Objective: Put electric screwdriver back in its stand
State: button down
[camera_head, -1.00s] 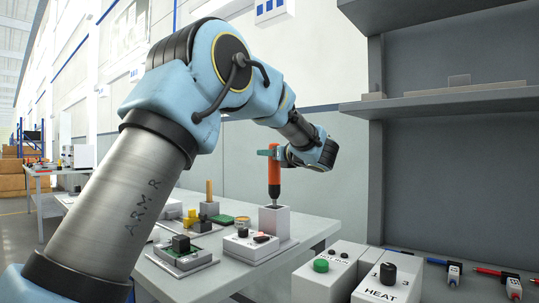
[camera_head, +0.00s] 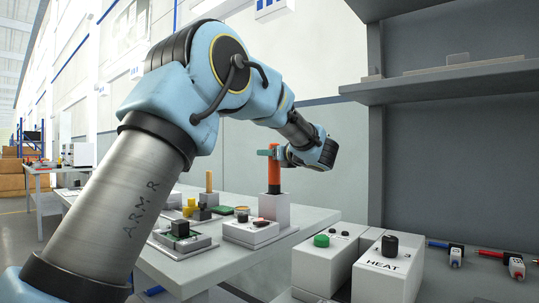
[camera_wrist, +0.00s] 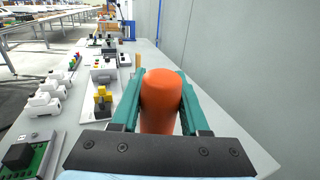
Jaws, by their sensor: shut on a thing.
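The electric screwdriver (camera_head: 273,177) has an orange body and is upright. Its lower end is down inside the pale box-shaped stand (camera_head: 274,211) on the workbench, so its tip is hidden. My gripper (camera_head: 272,152) is shut on the upper part of the orange body. In the wrist view, the teal fingers of my gripper (camera_wrist: 160,90) flank the rounded orange top of the screwdriver (camera_wrist: 161,98). The stand cannot be made out in the wrist view.
A white control box (camera_head: 250,232) stands just left of the stand on the bench (camera_head: 190,273). Several small fixtures lie further left. A green-button box (camera_head: 322,262) and a HEAT box (camera_head: 388,270) stand at the front right. A grey shelf unit (camera_head: 450,155) rises behind them.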

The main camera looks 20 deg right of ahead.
jog(key=shift+f+b, duration=1.4)
jog(key=shift+c, duration=1.6)
grip_release()
jog(key=s+d+b, duration=0.1)
jog(key=s, duration=0.9)
jog(key=shift+s+d, duration=0.3)
jog(key=shift+s, duration=0.05)
